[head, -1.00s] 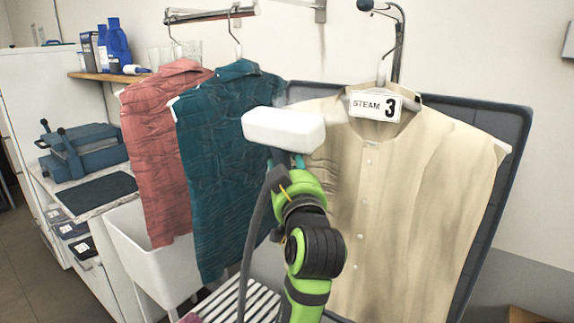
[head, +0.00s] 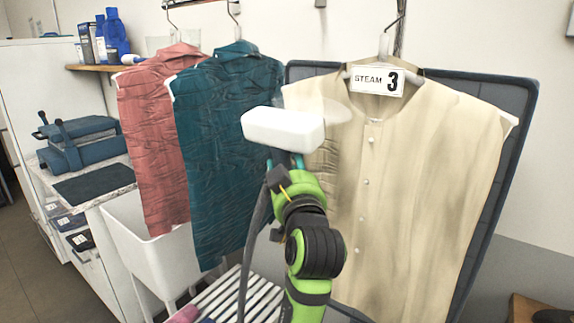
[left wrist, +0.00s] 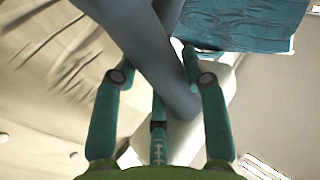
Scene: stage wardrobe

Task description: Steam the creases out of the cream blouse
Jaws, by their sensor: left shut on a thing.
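The cream blouse (head: 420,190) hangs on a hanger in front of a dark padded board, with a "STEAM 3" card (head: 377,80) at its neck. Fine creases show on its left edge beside the steamer; the middle and right look mostly smooth, with soft folds. My left gripper (head: 289,160) is shut on the steamer, whose white head (head: 283,127) overlaps the blouse's left shoulder. A faint pale puff shows beside the head. Contact with the cloth cannot be told. The left wrist view shows the grey handle (left wrist: 160,60) between my teal fingers and creased cream cloth (left wrist: 60,50). My right gripper is not in view.
A creased teal shirt (head: 225,150) and a creased red shirt (head: 155,140) hang close to the left. Below them are a white sink (head: 150,255) and a slatted rack (head: 235,295). A blue case (head: 80,145) stands on the left counter. A brown surface shows at bottom right.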

